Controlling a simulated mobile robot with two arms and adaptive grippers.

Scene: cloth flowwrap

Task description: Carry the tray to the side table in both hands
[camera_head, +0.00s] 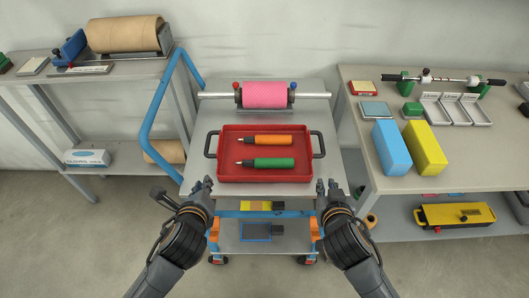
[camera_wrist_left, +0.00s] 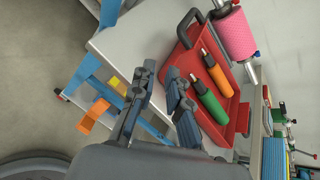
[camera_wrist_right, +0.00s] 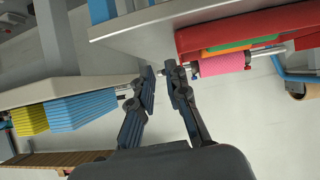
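The red tray (camera_head: 265,174) lies on the grey top of a trolley (camera_head: 205,180), with a black handle on its left and right ends. An orange-handled tool (camera_head: 268,140) and a green-handled tool (camera_head: 268,163) lie in it. My left gripper (camera_head: 202,185) is open and empty in front of the tray's left handle; in the left wrist view its fingers (camera_wrist_left: 160,88) stand apart near the red tray wall. My right gripper (camera_head: 326,187) is open and empty in front of the right handle; its parted fingers (camera_wrist_right: 158,75) show in the right wrist view below the trolley edge.
A pink roll (camera_head: 265,95) on a metal bar lies behind the tray. The right-hand table (camera_head: 480,170) carries blue (camera_head: 391,147) and yellow (camera_head: 425,147) blocks, with some bare surface at its front. A blue trolley handle (camera_head: 152,115) rises at the left.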

